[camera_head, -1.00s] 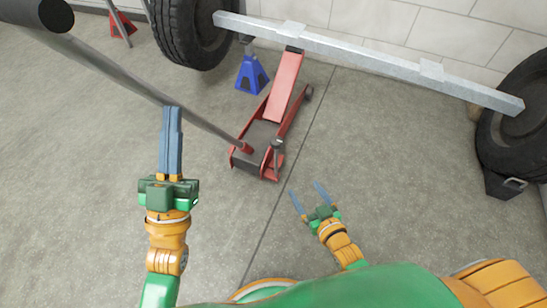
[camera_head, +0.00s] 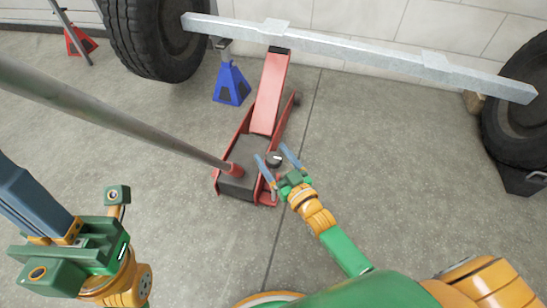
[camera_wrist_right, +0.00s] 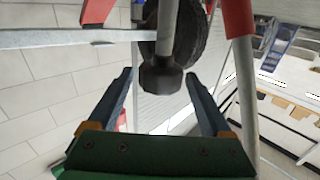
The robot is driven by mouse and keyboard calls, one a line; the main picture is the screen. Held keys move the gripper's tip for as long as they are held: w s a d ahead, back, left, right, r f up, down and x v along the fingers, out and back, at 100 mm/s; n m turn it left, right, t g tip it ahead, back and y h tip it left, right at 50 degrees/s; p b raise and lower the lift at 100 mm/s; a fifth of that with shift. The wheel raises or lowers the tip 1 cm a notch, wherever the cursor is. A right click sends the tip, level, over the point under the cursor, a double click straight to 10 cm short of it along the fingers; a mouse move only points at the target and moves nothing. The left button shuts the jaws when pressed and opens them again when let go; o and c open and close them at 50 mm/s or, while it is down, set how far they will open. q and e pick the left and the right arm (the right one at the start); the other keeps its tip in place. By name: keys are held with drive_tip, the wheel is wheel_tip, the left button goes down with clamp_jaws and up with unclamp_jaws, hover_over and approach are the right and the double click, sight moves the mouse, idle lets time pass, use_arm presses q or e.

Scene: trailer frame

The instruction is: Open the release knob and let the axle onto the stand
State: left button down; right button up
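The dark round release knob (camera_head: 274,159) is at the jack's near end. My right gripper (camera_head: 272,152) is open, its fingers on either side of the knob. The right wrist view shows the knob (camera_wrist_right: 160,78) on its stem between the fingertips, with no clear grip. My left gripper (camera_head: 30,195) is close to the camera at left; its finger gap is hidden.
The jack's long handle (camera_head: 120,120) slants from the upper left down to the jack. Tyres (camera_head: 155,40) hang at both axle ends. A red stand (camera_head: 78,40) is at the far left, and a dark block (camera_head: 520,178) lies by the right tyre.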

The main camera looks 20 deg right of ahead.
clamp_jaws()
